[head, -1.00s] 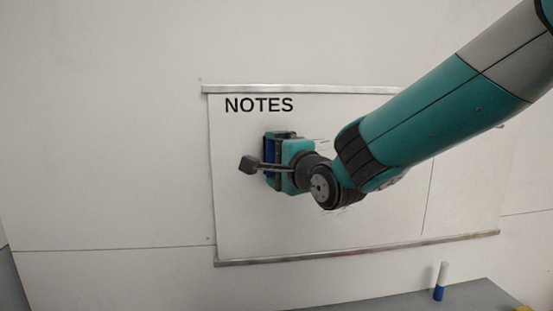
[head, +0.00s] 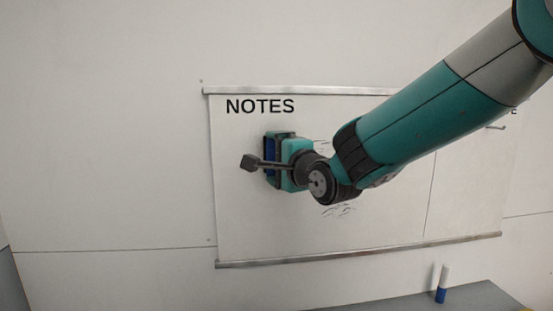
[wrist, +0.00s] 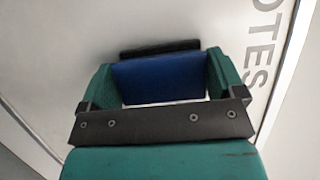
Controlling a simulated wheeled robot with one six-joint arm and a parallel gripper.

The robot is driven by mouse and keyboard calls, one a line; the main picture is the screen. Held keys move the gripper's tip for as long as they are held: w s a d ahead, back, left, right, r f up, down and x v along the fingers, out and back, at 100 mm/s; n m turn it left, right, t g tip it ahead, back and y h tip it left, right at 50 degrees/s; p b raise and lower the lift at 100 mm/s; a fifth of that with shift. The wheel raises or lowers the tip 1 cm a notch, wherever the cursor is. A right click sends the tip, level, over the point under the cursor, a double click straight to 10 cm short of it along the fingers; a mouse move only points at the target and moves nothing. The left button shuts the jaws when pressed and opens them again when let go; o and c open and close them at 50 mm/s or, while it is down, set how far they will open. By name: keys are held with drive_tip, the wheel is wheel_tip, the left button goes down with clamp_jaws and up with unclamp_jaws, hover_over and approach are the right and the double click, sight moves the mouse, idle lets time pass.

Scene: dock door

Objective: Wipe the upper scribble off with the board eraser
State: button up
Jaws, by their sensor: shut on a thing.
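The whiteboard (head: 385,230) hangs on the wall, with the word NOTES at its upper left. My gripper (head: 271,160) is at the left part of the board, shut on the board eraser (wrist: 160,78). The eraser has a blue body and a dark pad that faces the board; whether the pad touches it I cannot tell. In the head view the blue eraser (head: 269,163) shows at the gripper's left side. Scribble marks (head: 340,211) show below my wrist, and a few thin strokes (head: 322,142) show above it. My arm hides the area between them.
A blue and white marker (head: 442,284) stands on a grey surface (head: 400,302) below the board at the lower right. A vertical line (head: 430,200) divides the board. Metal rails (head: 300,259) run along its top and bottom edges. The board's lower left is bare.

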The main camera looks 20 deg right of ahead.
sight(331, 151)
drive_tip(key=shift+s+d+b, duration=0.45)
drive_tip(key=shift+d+b, duration=0.75)
drive_tip(key=shift+d, duration=1.15)
drive_tip(key=shift+s+d+b, duration=0.5)
drive_tip(key=shift+d+b, duration=0.75)
drive_tip(key=shift+d, duration=1.15)
drive_tip(key=shift+s+d+b, duration=0.45)
drive_tip(key=shift+d+b, duration=0.75)
drive_tip(key=shift+d, duration=1.15)
drive_tip(key=w+a+p, duration=0.2)
drive_tip(key=a+p, duration=0.1)
drive_tip(key=a, duration=0.6)
drive_tip(key=shift+a, duration=0.15)
drive_tip(key=shift+w+a, duration=0.25)
drive_tip(key=shift+a, duration=1)
drive_tip(key=shift+w+a, duration=0.25)
drive_tip(key=shift+a, duration=0.95)
drive_tip(key=shift+r, duration=0.2)
drive_tip(key=shift+s+d+b, duration=0.5)
drive_tip(key=shift+d+b, duration=0.5)
drive_tip(key=shift+d, duration=1.4)
drive_tip(key=shift+s+d+b, duration=0.5)
drive_tip(key=shift+d+b, duration=0.55)
drive_tip(key=shift+d, duration=1.3)
drive_tip(key=shift+s+d+b, duration=0.5)
drive_tip(key=shift+d+b, duration=0.5)
drive_tip(key=shift+d, duration=1.4)
